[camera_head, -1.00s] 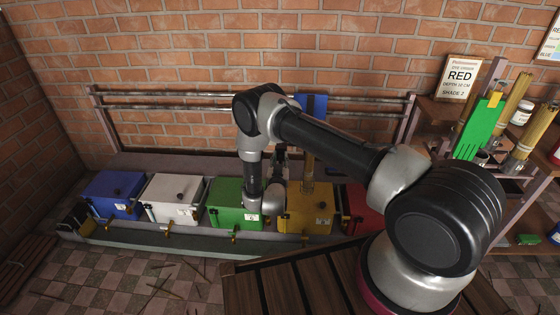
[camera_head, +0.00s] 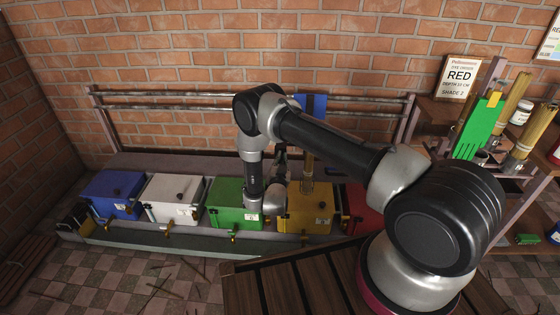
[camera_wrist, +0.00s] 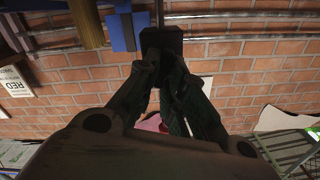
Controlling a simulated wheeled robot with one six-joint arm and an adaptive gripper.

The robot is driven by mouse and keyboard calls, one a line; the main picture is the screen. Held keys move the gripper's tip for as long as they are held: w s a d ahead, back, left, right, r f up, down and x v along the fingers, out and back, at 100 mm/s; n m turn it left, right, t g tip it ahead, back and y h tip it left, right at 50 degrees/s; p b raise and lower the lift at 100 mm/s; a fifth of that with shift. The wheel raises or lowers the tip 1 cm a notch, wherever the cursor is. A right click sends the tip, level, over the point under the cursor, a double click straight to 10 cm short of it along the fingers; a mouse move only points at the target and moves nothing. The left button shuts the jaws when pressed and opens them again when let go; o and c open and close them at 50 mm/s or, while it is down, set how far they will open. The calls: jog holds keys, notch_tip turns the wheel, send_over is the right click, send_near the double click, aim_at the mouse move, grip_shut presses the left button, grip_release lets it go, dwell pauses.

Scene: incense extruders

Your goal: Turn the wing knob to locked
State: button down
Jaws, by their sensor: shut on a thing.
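My gripper is small and partly hidden by the arm in the head view (camera_head: 281,160), in front of the wall between the green and yellow boxes. In the wrist view my gripper (camera_wrist: 161,58) has its dark fingers closed on a small dark block-like part (camera_wrist: 162,38), which seems to be the wing knob. Its wings and any locked mark cannot be made out.
A blue box (camera_head: 112,187), a white box (camera_head: 172,190) and a partly hidden red box (camera_head: 363,205) share the row. Metal rails (camera_head: 190,107) cross the brick wall, with a blue panel (camera_head: 317,104) on them. A crowded shelf (camera_head: 432,108) stands at right.

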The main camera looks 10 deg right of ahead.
jog(key=m, duration=1.3)
jog(key=shift+d+f+m, duration=0.35)
jog(key=shift+f+m, duration=0.05)
dwell(0.3)
jog(key=c, duration=1.5)
grip_release()
jog(key=shift+f, duration=0.1)
jog(key=v, duration=1.2)
